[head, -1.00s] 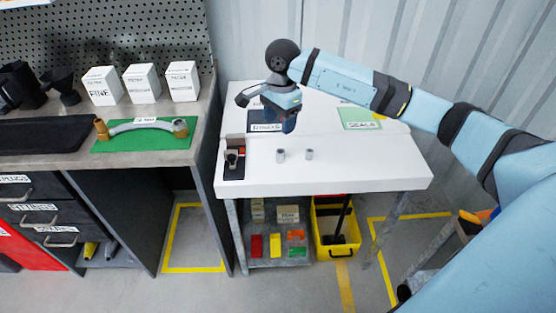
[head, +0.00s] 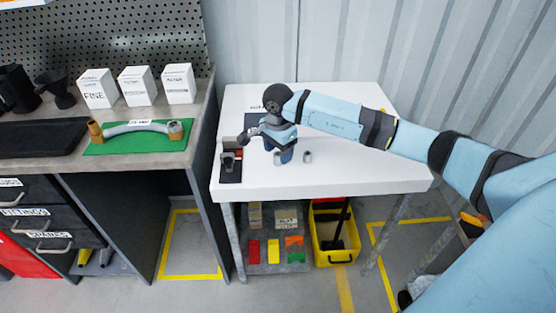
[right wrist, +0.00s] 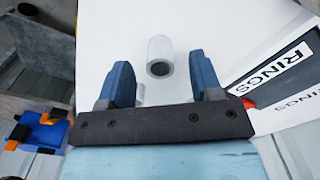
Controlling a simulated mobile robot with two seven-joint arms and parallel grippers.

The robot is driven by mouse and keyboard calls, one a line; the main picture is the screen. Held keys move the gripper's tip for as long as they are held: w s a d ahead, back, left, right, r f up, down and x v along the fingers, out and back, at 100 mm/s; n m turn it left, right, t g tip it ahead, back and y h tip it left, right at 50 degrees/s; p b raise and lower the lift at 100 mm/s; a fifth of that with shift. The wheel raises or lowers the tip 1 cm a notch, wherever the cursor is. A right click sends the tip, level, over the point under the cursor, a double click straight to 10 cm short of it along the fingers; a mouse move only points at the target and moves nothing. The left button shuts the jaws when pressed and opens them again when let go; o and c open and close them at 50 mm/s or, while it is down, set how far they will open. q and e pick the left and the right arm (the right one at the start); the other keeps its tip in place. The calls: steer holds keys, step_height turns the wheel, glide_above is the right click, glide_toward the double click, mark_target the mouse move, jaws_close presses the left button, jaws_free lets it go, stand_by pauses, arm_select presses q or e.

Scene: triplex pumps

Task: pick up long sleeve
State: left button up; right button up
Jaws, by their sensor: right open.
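Two small grey sleeves stand upright on the white table, a left one (head: 277,158) and a right one (head: 307,157). The left one looks slightly taller, but I cannot tell surely which is long. My right gripper (head: 287,156) is open and low over the table, just beside the left sleeve in the head view. In the right wrist view a hollow grey sleeve (right wrist: 159,56) shows between and just beyond the open blue fingers (right wrist: 158,66). A second grey piece (right wrist: 140,93) is partly hidden near the left finger. My left gripper is not in view.
A black holder (head: 231,165) stands at the table's left edge. A RINGS mat (right wrist: 275,72) lies close to the right finger in the wrist view. The workbench at left carries a green mat (head: 100,146) and white boxes (head: 137,86). The table's front right is clear.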

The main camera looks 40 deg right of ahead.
mark_target(278, 154)
step_height(278, 154, down, 2)
steer(key=shift+f, duration=0.25)
steer(key=c, duration=1)
steer(key=shift+r, duration=0.15)
steer(key=shift+w+r, duration=0.1)
steer(key=shift+r, duration=0.45)
step_height(278, 154, up, 19)
steer(key=p, duration=0.3)
steer(key=s+a+f+n, duration=0.1)
steer(key=a+f+n, duration=0.8)
steer(key=a+n, duration=0.6)
arm_select(q)
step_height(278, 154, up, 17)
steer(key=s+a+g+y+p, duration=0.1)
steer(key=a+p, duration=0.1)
steer(key=p, duration=2.3)
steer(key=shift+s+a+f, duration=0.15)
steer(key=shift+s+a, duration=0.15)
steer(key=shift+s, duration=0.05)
arm_select(e)
steer(key=s+d+r, duration=0.1)
steer(key=s+r, duration=0.4)
steer(key=r, duration=0.6)
steer(key=s+d+r+n, duration=0.1)
steer(key=s+r, duration=0.4)
steer(key=r, duration=0.6)
steer(key=shift+d+r+n, duration=0.15)
steer(key=shift+d+n, duration=0.1)
steer(key=shift+n, duration=0.05)
